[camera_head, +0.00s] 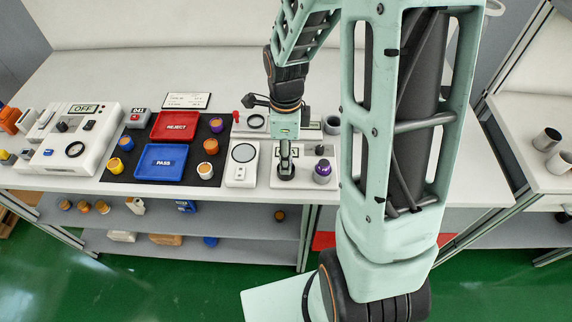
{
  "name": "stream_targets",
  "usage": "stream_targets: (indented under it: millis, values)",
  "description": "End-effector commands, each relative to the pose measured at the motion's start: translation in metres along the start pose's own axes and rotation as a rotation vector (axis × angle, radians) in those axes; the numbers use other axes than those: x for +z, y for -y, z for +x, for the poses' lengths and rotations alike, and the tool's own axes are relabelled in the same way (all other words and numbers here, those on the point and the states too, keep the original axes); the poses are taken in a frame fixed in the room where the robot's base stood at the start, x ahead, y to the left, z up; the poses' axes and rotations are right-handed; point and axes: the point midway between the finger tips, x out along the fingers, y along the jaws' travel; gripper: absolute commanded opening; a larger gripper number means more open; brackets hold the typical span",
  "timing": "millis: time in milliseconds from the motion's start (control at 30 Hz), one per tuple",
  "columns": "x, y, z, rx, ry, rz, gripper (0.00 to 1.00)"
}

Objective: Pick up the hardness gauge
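My gripper (286,165) points down over a white base plate (303,182) at the middle of the bench. Its fingertips are at a small dark object with a round foot (287,175), which may be the hardness gauge; I cannot be sure at this size. The fingers are small and partly merge with it, so I cannot tell whether they grip it. A purple-topped round piece (322,172) stands just right of it on the same plate. A white device with a round grey face (243,154) lies to the left.
A red REJECT tray (176,119) and a blue PASS tray (152,170) lie on a black mat with several small cups. A white instrument reading OFF (84,109) is at left. A dark mug (332,125) stands behind the plate, near my arm.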

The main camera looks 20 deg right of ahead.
Motion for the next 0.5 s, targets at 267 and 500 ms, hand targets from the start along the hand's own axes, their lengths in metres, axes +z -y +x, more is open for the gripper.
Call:
stream_targets:
  millis: [267, 500]
  values:
    - [-0.0001, 0.0001, -0.0003, 0.0, 0.0, 0.0, 0.07]
    - [-0.0001, 0.0003, -0.0006, -0.001, 0.0, 0.0, 0.0]
